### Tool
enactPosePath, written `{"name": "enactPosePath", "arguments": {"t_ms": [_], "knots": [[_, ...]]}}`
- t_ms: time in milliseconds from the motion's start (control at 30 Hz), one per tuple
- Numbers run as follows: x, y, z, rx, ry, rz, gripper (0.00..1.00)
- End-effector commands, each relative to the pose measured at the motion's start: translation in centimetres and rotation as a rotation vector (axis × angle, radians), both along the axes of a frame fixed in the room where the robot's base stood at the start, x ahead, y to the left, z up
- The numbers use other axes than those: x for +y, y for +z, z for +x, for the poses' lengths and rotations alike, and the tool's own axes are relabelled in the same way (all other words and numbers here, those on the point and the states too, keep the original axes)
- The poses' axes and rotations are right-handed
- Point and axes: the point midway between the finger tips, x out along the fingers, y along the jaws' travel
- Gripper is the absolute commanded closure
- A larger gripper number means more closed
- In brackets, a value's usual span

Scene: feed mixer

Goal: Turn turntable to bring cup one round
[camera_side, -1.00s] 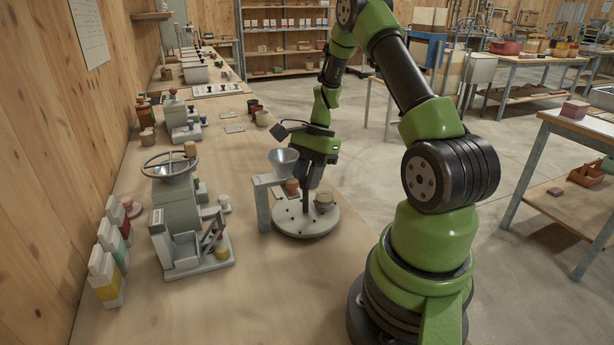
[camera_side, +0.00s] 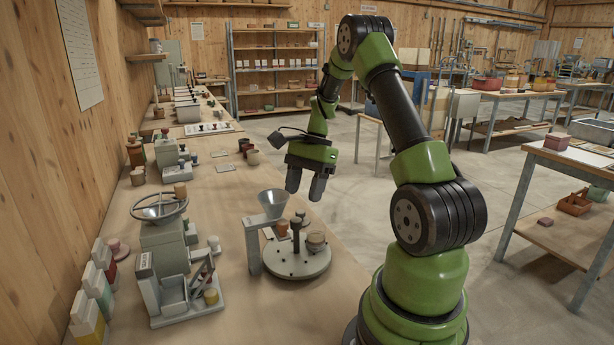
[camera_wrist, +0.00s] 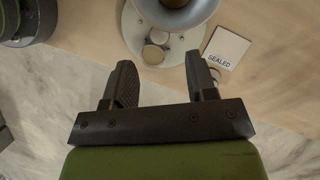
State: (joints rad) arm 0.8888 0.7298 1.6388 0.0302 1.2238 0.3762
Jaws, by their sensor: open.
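The pale round turntable (camera_side: 292,268) stands on the bench, with a dark upright post (camera_side: 296,238) near its middle. A brown cup (camera_side: 282,228) sits on its far left side under the funnel (camera_side: 272,203). I cannot tell which is cup one. My gripper (camera_side: 306,184) is open and empty, above and beyond the turntable and clear of it. In the wrist view the open fingers (camera_wrist: 159,76) point toward the turntable's edge (camera_wrist: 133,32), with round tops (camera_wrist: 153,54) on it.
A grey machine with a handwheel (camera_side: 160,208) stands left of the turntable. The funnel's grey stand (camera_side: 251,245) rises beside the turntable. A card reading SEALED (camera_wrist: 224,46) lies by the turntable. Bare bench lies in front.

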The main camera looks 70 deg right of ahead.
Motion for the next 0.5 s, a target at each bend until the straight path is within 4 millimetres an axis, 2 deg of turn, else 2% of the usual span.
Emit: {"name": "enactPosePath", "arguments": {"t_ms": [100,200,500], "knots": [[-0.8,1.8,-0.2,-0.003,-0.001,-0.004,0.48],[-1.1,2.8,-0.3,0.000,-0.001,-0.001,0.48],[-1.3,3.3,-0.4,0.001,0.000,0.000,0.48]]}}
